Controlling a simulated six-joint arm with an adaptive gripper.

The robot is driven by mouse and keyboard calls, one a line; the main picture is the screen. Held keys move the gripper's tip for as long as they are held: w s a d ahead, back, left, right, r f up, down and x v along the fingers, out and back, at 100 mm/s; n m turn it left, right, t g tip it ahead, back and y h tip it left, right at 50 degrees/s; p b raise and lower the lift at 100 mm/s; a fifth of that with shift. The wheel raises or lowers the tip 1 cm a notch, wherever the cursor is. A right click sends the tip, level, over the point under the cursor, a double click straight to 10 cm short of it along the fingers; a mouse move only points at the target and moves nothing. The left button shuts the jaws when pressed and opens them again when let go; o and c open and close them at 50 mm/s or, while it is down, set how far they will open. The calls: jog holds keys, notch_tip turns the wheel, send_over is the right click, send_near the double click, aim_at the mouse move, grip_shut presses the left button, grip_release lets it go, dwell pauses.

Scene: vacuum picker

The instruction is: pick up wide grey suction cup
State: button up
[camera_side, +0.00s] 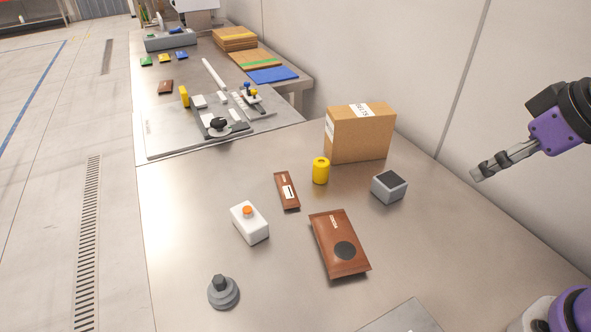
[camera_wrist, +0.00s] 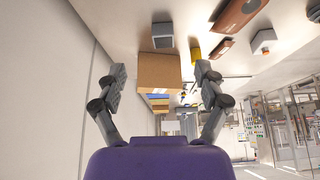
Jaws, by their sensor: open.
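The wide grey suction cup (camera_side: 223,293) stands on the metal table at the front left in the side view, broad base down with a darker stub on top. My gripper (camera_side: 476,174) is raised above the table at the right, far from the cup. In the wrist view my gripper (camera_wrist: 162,72) has its two fingers spread wide with nothing between them; the box shows beyond the gap.
A wall runs along the right. Bare table surrounds the cup.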

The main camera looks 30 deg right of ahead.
jog(key=n+g+y, duration=0.1)
jog(key=n, duration=0.2)
send_over(219, 281)
jog(key=s+d, duration=0.2)
jog(key=s, duration=0.2)
notch_tip(219, 281, down, 7)
jog(key=f, duration=0.1)
jog(key=w+a+f, duration=0.1)
jog(key=f, duration=0.2)
jog(key=shift+w+a, duration=0.2)
jog(key=shift+a, duration=0.05)
jog(key=x, duration=0.6)
jog(key=shift+w+r, duration=0.15)
jog(key=shift+w, duration=0.15)
jog(key=c, duration=0.9)
